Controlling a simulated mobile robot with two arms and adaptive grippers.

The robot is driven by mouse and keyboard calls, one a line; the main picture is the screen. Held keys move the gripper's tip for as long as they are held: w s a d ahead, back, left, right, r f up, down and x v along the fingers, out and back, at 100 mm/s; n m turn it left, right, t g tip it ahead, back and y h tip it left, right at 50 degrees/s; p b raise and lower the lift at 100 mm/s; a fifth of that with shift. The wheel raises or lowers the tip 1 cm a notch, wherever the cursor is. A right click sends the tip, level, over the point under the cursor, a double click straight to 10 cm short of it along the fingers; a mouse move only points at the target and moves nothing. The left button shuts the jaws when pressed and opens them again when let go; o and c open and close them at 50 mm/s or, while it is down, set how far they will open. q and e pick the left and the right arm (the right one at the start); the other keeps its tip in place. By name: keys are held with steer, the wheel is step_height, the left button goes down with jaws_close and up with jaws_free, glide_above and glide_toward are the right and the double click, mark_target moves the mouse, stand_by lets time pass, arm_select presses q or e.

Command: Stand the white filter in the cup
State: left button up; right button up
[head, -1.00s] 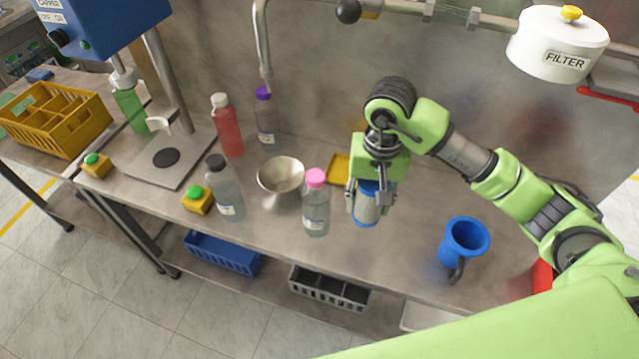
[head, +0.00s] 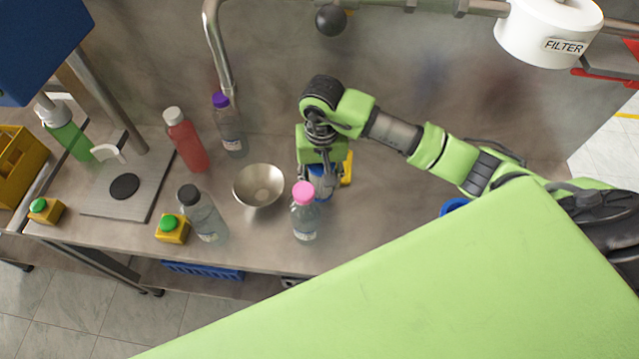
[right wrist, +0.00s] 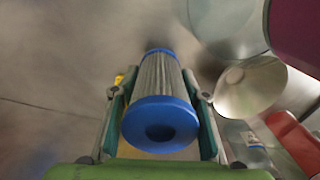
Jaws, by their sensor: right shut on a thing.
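A filter with a whitish-grey pleated body and blue end caps (right wrist: 160,85) is held between the fingers of my right gripper (head: 322,185). In the right wrist view, one blue cap with a dark central hole faces the camera. In the head view, my gripper hides much of the filter, just behind the pink-capped bottle (head: 305,215). I cannot tell whether its lower end touches the table. A blue cup-like vessel (head: 453,206) shows only its rim, mostly hidden by my green body. My left gripper is out of view.
A metal bowl (head: 259,185) stands left of the gripper. Red (head: 186,142), purple-capped (head: 230,132) and black-capped (head: 203,217) bottles stand farther left. A yellow object (head: 347,168) lies behind my gripper. A white housing marked FILTER (head: 548,30) hangs at upper right.

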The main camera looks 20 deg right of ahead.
mark_target(320, 188)
steer(key=f, duration=0.2)
steer(key=f+p, duration=0.1)
steer(key=shift+w+f, duration=0.2)
steer(key=shift+f, duration=0.2)
steer(key=shift+f+b, duration=0.2)
steer(key=shift+b, duration=0.2)
steer(key=o, duration=1.2)
steer(key=shift+r, duration=0.1)
steer(key=shift+c, duration=0.2)
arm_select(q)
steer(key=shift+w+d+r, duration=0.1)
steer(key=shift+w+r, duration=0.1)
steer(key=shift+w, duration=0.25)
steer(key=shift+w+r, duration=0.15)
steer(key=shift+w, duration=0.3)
